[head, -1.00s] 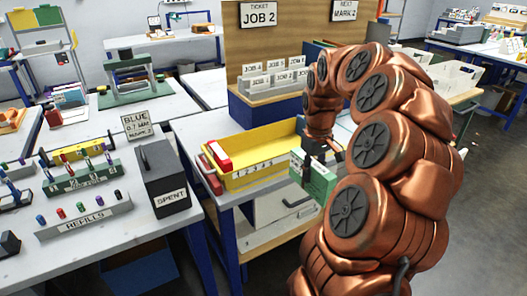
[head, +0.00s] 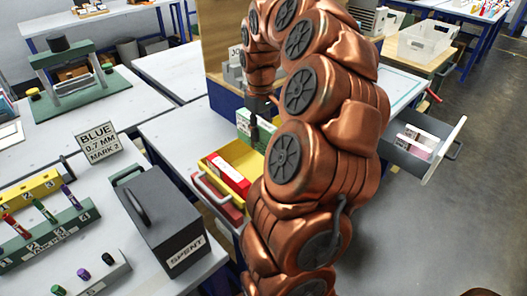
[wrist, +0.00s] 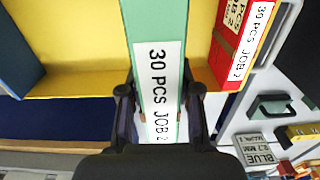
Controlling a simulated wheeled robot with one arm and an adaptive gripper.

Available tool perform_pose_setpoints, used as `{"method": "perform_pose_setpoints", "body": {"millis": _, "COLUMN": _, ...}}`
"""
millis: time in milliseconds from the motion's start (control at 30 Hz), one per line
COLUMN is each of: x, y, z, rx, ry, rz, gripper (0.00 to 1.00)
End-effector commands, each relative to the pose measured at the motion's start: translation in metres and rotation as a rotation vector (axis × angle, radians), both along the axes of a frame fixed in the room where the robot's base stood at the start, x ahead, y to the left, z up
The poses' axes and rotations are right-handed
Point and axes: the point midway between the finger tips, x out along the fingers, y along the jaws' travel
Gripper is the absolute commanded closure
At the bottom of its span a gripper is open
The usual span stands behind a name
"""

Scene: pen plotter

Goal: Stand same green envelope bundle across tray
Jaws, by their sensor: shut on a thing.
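The green envelope bundle (head: 246,122) has a white label reading "30 PCS JOB 2". My gripper (head: 256,122) is shut on it; in the wrist view my gripper (wrist: 160,92) has one dark finger on each side of the labelled edge of the bundle (wrist: 158,45). The yellow tray (wrist: 85,83) lies beneath and beyond the bundle, which extends over the tray's near wall. In the head view my arm hides much of the tray (head: 212,168). Whether the bundle touches the tray floor cannot be told.
A red bundle (wrist: 228,55) lies at one end of the tray, apart from the green one. The SPENT box (head: 160,220) stands left of the tray. An open grey drawer (head: 425,147) juts out at the right, with floor beyond.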

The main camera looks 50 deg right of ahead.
Motion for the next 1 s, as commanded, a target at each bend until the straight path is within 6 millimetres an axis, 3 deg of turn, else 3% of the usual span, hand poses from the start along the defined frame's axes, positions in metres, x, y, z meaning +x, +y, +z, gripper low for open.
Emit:
{"method": "perform_pose_setpoints", "body": {"millis": 800, "x": 0.001, "y": 0.003, "z": -0.093, "rx": 0.003, "ry": 0.005, "rz": 0.005, "gripper": 1.00}}
{"method": "perform_pose_setpoints", "body": {"millis": 1000, "x": 0.002, "y": 0.002, "z": -0.099, "rx": 0.000, "ry": 0.000, "rz": 0.004, "gripper": 1.00}}
